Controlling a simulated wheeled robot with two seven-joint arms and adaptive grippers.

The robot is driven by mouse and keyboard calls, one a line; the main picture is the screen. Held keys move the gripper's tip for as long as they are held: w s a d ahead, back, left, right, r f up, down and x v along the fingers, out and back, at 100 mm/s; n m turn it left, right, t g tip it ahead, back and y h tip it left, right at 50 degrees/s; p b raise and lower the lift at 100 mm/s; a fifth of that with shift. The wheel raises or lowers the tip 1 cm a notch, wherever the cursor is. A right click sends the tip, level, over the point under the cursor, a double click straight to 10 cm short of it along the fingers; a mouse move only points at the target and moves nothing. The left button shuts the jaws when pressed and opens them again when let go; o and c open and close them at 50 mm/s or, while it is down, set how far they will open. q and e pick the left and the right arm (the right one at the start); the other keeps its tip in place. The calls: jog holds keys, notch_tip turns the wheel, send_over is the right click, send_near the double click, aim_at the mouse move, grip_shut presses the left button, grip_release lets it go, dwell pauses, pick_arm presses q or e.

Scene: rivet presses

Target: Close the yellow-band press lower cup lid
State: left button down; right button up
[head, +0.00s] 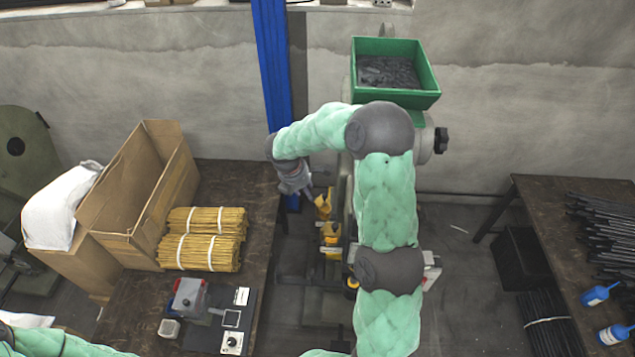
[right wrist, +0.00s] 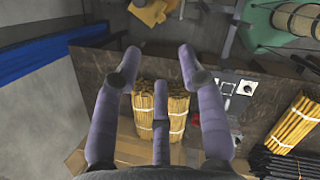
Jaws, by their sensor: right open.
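The press is a grey machine (head: 424,143) behind my right arm, which covers most of it. Two yellow parts show on its left side, an upper one (head: 323,205) and a lower one (head: 331,238). I cannot make out the lower cup lid or how far it stands open. My right gripper (head: 297,188) is just left of and above the upper yellow part. In the right wrist view the right gripper (right wrist: 160,62) has its purple fingers spread with nothing between them. A yellow part (right wrist: 151,12) shows beyond the fingertips, apart from them. My left gripper is out of view.
A green bin (head: 430,92) of dark pieces tops the press. A blue post (head: 272,60) stands behind my right gripper. The left table (head: 262,180) holds a cardboard box (head: 140,195) and bundled yellow rods (head: 200,253). A table (head: 530,195) with dark rods is at right.

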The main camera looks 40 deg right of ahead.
aim_at(324, 195)
jog(key=shift+g+h, duration=0.3)
jog(key=shift+h, duration=0.2)
jog(key=d+f+p, duration=0.1)
jog(key=d+f, duration=0.5)
jog(key=d, duration=0.1)
jog(key=shift+s+f+p, duration=0.15)
jog(key=shift+f+p, duration=0.2)
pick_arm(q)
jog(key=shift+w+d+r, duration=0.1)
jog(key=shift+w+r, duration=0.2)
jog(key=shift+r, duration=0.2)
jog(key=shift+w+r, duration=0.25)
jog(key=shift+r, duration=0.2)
pick_arm(e)
jog(key=shift+d+f, duration=0.1)
jog(key=shift+f, duration=0.1)
